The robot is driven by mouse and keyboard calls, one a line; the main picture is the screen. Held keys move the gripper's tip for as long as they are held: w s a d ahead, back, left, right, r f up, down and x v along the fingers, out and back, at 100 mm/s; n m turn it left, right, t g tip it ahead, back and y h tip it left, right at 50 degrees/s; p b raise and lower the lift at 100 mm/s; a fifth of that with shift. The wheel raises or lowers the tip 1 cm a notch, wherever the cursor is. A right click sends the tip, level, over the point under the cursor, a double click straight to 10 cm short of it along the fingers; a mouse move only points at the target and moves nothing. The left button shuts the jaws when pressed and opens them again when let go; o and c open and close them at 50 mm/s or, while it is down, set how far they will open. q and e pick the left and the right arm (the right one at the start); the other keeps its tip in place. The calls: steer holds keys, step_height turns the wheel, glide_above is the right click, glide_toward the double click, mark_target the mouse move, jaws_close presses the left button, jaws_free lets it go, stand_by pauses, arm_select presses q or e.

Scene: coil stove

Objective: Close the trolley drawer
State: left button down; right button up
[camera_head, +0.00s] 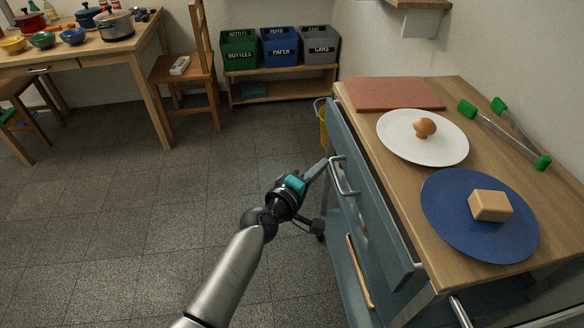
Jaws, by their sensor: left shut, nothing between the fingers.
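The trolley (455,96) stands at the right with a wooden top and a blue-grey body. Its upper drawer (376,213) stands a little out from under the top, with a dark gap behind its front panel. The drawer's curved metal handle (341,180) faces left, towards my arm. My left gripper (324,168) is shut and empty, with its fingertips close to the handle and drawer front; I cannot tell whether they touch. My right gripper is not in view.
A chair (185,72), table and bins stand behind. The floor left is clear.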

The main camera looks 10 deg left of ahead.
mark_target(345, 158)
arm_select(q)
steer(key=d, duration=0.1)
steer(key=w+d, duration=0.1)
steer(key=d, duration=0.1)
steer(key=shift+d, duration=0.4)
steer(key=shift+d+r, duration=0.1)
